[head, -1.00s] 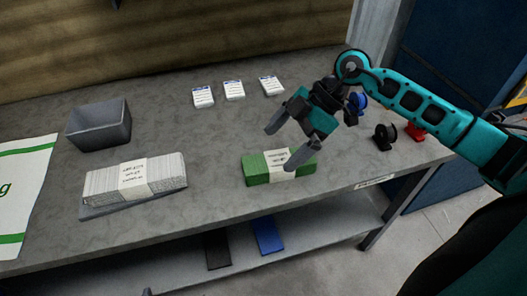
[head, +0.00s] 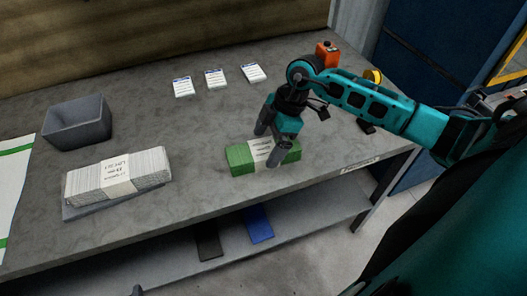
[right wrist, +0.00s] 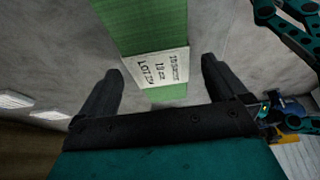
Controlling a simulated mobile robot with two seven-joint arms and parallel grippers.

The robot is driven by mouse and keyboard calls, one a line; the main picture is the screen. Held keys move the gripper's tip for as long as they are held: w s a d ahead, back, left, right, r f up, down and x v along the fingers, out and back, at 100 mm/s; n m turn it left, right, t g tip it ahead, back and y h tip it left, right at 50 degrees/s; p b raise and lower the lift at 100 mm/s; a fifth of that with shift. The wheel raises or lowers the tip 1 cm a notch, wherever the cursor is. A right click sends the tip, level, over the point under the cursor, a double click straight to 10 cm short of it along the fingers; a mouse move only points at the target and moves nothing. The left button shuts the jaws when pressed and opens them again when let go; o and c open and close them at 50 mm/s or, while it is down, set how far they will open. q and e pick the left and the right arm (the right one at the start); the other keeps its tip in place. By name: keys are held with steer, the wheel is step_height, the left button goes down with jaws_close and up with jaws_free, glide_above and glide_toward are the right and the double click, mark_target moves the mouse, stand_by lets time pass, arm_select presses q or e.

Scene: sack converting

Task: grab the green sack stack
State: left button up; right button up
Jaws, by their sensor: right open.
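The green sack stack (head: 239,158) lies on the grey table near its front edge, with a white printed paper band (head: 260,150) around its middle. My right gripper (head: 268,146) is open over the banded part, with one finger toward the back side and one toward the front. In the right wrist view the green stack (right wrist: 150,25) runs up between the two spread fingers, and the band is just beyond the fingertips. The fingers do not visibly press on it. My left gripper is not seen.
A white sack stack (head: 148,165) lies on a grey tray at left, near a grey bin (head: 78,122). Several white cards (head: 215,78) lie at the back. An orange object (head: 327,54) stands behind my right arm. A lower shelf (head: 180,254) holds a black and a blue piece.

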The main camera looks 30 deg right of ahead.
steer(key=shift+x, duration=1.5)
steer(key=shift+c, duration=0.4)
steer(key=c, duration=1.2)
steer(key=shift+o, duration=0.2)
steer(key=shift+r, duration=0.1)
